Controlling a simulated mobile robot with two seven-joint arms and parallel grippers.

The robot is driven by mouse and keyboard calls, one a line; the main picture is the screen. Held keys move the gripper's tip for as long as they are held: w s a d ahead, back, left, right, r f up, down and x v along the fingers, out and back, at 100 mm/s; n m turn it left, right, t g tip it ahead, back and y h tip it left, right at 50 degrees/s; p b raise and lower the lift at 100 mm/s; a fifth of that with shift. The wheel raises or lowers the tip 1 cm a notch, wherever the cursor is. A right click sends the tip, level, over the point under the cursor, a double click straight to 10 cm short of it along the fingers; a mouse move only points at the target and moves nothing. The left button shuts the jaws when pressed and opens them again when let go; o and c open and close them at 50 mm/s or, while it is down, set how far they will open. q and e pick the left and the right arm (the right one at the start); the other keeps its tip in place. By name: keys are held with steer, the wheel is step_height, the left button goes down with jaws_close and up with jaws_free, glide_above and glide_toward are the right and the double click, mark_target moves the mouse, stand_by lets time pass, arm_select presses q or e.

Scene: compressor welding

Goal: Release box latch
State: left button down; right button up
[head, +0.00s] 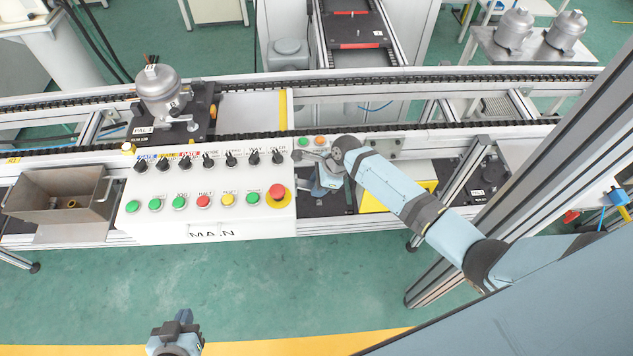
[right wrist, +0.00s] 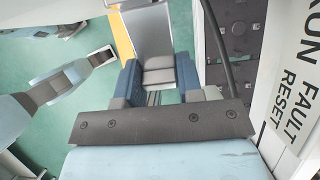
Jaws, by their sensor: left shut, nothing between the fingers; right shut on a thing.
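My right gripper (head: 326,178) is low beside the right end of the white control panel (head: 165,225). In the right wrist view my right gripper (right wrist: 160,82) has its two blue fingers closed around a grey metal part (right wrist: 158,68). I cannot tell for sure whether this part is the box latch; in the head view my gripper and arm mostly hide it. My left gripper (head: 178,335) is at the bottom edge of the head view, over the floor, shut and empty, away from the panel.
An open brown metal box (head: 60,193) with a few small parts stands left of the panel. A silver compressor (head: 160,92) stands on a pallet on the conveyor behind. An aluminium post (head: 535,165) rises at the right. Green floor in front is free.

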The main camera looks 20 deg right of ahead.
steer(key=shift+r+g+h, duration=0.3)
steer(key=shift+r+h, duration=0.2)
steer(key=shift+h, duration=0.5)
steer(key=o, duration=0.9)
steer(key=shift+o, duration=0.2)
steer(key=b+v, duration=0.1)
steer(key=v, duration=1.3)
steer(key=shift+f, duration=0.1)
